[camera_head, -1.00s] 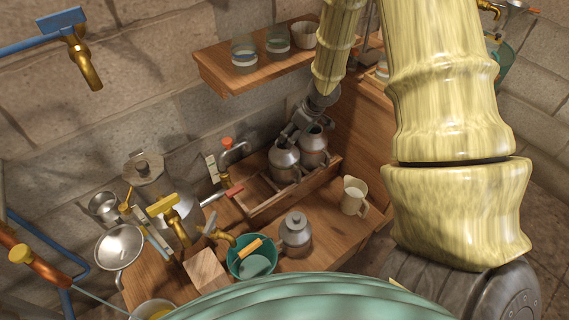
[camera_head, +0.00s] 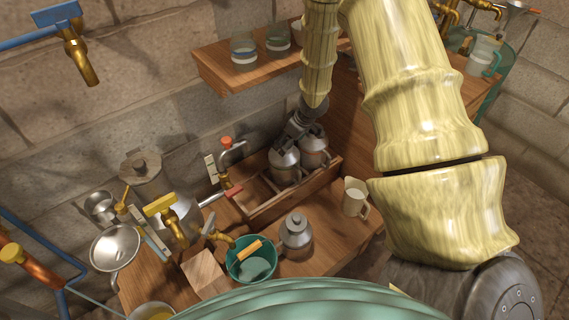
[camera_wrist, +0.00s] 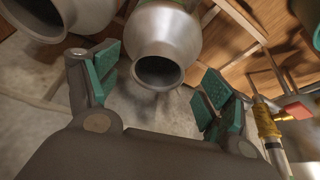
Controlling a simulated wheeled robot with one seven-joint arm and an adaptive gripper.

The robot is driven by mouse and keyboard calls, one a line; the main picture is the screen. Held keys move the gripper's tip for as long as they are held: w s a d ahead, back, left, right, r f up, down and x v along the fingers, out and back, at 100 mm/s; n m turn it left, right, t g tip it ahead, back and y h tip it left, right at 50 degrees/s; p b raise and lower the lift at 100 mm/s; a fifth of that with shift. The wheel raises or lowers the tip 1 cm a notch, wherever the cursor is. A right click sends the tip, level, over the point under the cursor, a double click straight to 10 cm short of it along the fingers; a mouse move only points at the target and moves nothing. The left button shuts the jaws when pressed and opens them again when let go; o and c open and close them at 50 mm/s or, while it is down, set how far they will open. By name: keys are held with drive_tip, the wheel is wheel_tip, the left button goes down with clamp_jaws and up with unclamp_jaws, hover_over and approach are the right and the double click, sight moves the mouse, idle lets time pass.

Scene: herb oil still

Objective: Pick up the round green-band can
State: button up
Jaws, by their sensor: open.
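Two metal cans with handles stand side by side in a wooden crate (camera_head: 262,213) in the head view: a left can (camera_head: 285,167) and a right can (camera_head: 313,150). My gripper (camera_head: 300,127) is right above and behind them, partly hiding their tops. In the wrist view my gripper (camera_wrist: 157,88) is open, its green pads on both sides of the neck of one round can (camera_wrist: 165,32), which appears to be the left one. Nothing is gripped. A sliver of green shows above that can, perhaps its band. The other can (camera_wrist: 62,15) lies close beside the left finger.
A lidded can (camera_head: 296,231) and a cream jug (camera_head: 355,197) stand on the table. A green bowl (camera_head: 240,272), a wooden block (camera_head: 204,270) and brass taps (camera_head: 170,215) are at left. A shelf with jars (camera_head: 244,50) hangs above. A red-handled tap (camera_wrist: 290,112) is right of my gripper.

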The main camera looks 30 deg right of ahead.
drive_tip(key=shift+x, duration=1.45)
drive_tip(key=c, duration=1.6)
drive_tip(key=shift+c, duration=0.2)
drive_tip(key=shift+r, duration=0.15)
